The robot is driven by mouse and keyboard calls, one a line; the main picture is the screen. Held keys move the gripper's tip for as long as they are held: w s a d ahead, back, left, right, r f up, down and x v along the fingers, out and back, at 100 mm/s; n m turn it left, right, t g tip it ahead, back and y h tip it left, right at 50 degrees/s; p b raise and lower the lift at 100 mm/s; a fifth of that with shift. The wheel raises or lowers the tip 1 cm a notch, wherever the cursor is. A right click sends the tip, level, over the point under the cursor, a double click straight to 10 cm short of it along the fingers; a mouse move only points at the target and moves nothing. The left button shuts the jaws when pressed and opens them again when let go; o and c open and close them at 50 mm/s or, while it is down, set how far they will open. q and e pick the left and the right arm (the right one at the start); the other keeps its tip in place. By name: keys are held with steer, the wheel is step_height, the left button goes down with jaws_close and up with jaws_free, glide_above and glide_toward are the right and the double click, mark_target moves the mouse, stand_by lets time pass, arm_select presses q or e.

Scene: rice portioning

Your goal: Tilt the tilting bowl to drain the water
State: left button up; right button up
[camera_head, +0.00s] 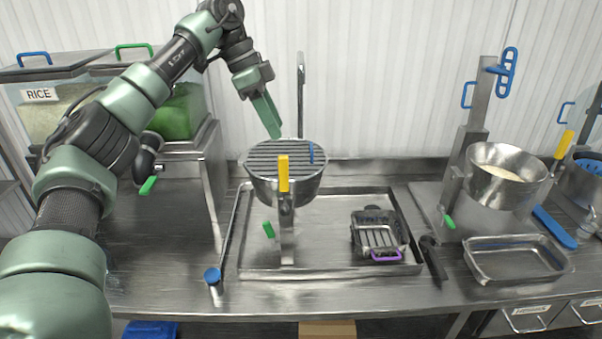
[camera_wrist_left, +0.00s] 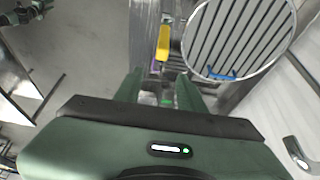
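The tilting bowl (camera_head: 312,188) is a round steel bowl with a slatted cover, mounted on a post over the sink tray at centre. It looks level, and I cannot see water in it. A yellow handle (camera_head: 283,175) stands at its front; in the left wrist view the bowl's slatted top (camera_wrist_left: 238,38) is at upper right and the yellow handle (camera_wrist_left: 163,44) is at top centre. My left gripper (camera_head: 272,128) is above the bowl's back left rim, pointing down, apart from it. Its fingers (camera_wrist_left: 162,92) are spread with nothing between them. My right gripper is not in view.
A shallow steel tray (camera_head: 330,266) lies under the bowl, with a slatted tool (camera_head: 376,235) in it. Rice and green bins (camera_head: 40,100) stand at the left. Another bowl (camera_head: 510,185) with a yellow handle and an empty pan (camera_head: 515,262) are at the right.

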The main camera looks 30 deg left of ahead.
mark_target(279, 156)
arm_select(q)
steer(key=f+b, duration=0.2)
steer(key=f, duration=0.1)
steer(key=f+b, duration=0.1)
steer(key=b, duration=0.1)
steer(key=shift+s+f, duration=0.15)
steer(key=shift+s, duration=0.15)
steer(key=shift+w+f+b, duration=0.15)
steer(key=shift+f+b, duration=0.35)
steer(key=shift+w+f+b, duration=0.15)
steer(key=shift+f+b, duration=0.35)
steer(key=shift+w+f, duration=0.1)
steer(key=shift+f, duration=0.25)
steer(key=p+x, duration=0.1)
steer(key=x, duration=0.6)
steer(key=shift+d+f+p, duration=0.1)
steer(key=shift+p, duration=0.25)
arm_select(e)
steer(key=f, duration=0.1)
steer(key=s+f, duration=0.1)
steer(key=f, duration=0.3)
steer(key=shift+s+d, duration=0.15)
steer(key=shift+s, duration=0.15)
arm_select(q)
jaws_close()
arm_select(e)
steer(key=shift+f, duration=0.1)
